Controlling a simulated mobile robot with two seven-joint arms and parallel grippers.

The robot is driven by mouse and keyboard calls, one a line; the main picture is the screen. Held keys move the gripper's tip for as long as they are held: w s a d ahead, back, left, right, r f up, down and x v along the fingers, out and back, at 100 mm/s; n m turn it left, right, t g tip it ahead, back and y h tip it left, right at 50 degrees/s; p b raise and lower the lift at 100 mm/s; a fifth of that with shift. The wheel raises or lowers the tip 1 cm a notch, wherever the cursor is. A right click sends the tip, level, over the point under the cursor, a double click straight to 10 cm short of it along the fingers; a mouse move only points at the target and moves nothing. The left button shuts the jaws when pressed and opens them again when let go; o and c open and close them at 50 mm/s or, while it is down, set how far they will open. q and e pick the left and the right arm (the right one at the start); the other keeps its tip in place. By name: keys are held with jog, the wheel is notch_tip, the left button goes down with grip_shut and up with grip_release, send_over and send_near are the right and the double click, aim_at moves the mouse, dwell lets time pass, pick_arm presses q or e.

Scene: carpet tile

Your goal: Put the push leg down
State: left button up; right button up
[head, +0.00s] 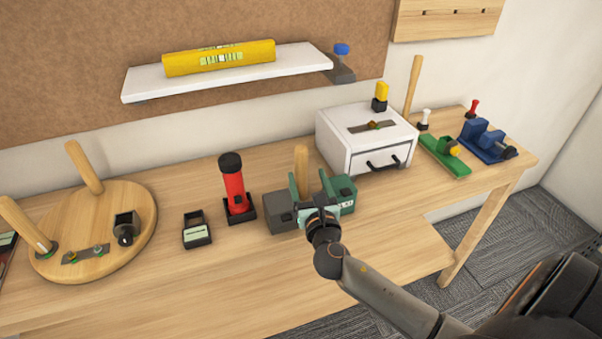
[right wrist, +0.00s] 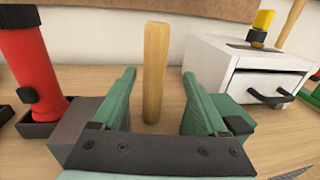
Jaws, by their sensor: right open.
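An upright wooden leg (head: 301,163) stands on the workbench. In the right wrist view, the leg (right wrist: 155,75) shows between the two fingers, with bare table on both sides of its foot. My right gripper (head: 318,190), green and dark grey, is open in front of it; in the right wrist view its fingers (right wrist: 158,100) show clear gaps to the leg. A round wooden board (head: 130,205) at the left carries two similar legs (head: 84,167). My left gripper is not in view.
A red flashlight (head: 234,185) stands in a black holder just left of the gripper. A small black box (head: 196,232) is beside it. A white drawer box (head: 335,142) stands behind right. The bench's front strip (head: 230,285) is clear.

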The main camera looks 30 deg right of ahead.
aim_at(302, 172)
jog(key=x, duration=0.4)
jog(key=shift+w+a+f, duration=0.1)
jog(key=shift+w+a, duration=0.1)
jog(key=shift+w, duration=0.3)
jog(key=shift+c, duration=0.4)
grip_shut()
